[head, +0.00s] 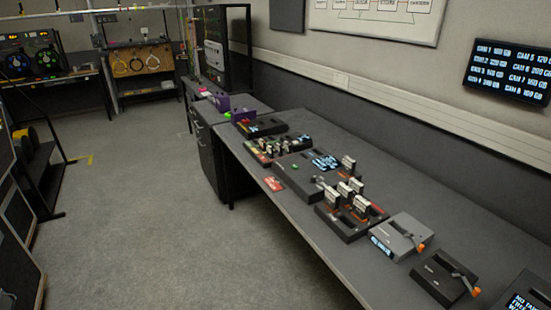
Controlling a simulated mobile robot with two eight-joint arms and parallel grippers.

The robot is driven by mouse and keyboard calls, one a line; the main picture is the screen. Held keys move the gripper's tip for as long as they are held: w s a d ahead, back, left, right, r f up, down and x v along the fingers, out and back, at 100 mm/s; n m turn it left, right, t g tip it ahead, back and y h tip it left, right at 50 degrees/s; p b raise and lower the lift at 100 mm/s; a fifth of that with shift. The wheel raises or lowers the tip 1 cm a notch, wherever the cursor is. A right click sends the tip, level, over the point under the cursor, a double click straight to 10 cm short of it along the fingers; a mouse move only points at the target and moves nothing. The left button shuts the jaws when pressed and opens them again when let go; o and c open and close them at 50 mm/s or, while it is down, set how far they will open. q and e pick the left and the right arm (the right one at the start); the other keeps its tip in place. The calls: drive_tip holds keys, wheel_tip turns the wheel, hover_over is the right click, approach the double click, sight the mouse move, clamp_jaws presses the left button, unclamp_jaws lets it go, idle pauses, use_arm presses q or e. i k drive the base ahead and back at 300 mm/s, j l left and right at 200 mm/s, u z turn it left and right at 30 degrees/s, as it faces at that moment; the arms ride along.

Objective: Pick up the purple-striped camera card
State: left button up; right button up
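No card with a clear purple stripe can be picked out; the stripes are too small to read from here. Several pale upright cards (343,188) stand in a dark tray (345,229) on the long grey desk (240,162). One more pale card (348,163) stands just behind them. Smaller upright pieces stand in a second dark tray (262,157) farther along the desk. Neither of my grippers shows in the head view.
A grey device (400,235) and a black device (443,277), each with an orange-tipped lever, sit on the near desk. A red card (274,184) lies near the front edge. Purple holders (222,102) stand farther back. The floor (150,210) left of the desk is clear.

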sight(278, 149)
drive_tip(key=i+j+z, duration=0.1)
drive_tip(key=i+j, duration=0.35)
drive_tip(key=i, duration=0.4)
drive_tip(key=i+j+z, duration=0.1)
drive_tip(key=i+j, duration=0.4)
drive_tip(key=i, duration=0.3)
drive_tip(key=i+j+z, duration=0.1)
drive_tip(key=i+j, duration=0.45)
drive_tip(key=i, duration=0.25)
drive_tip(key=i+j+z, duration=0.1)
drive_tip(key=i+j, duration=0.5)
drive_tip(key=i, duration=0.15)
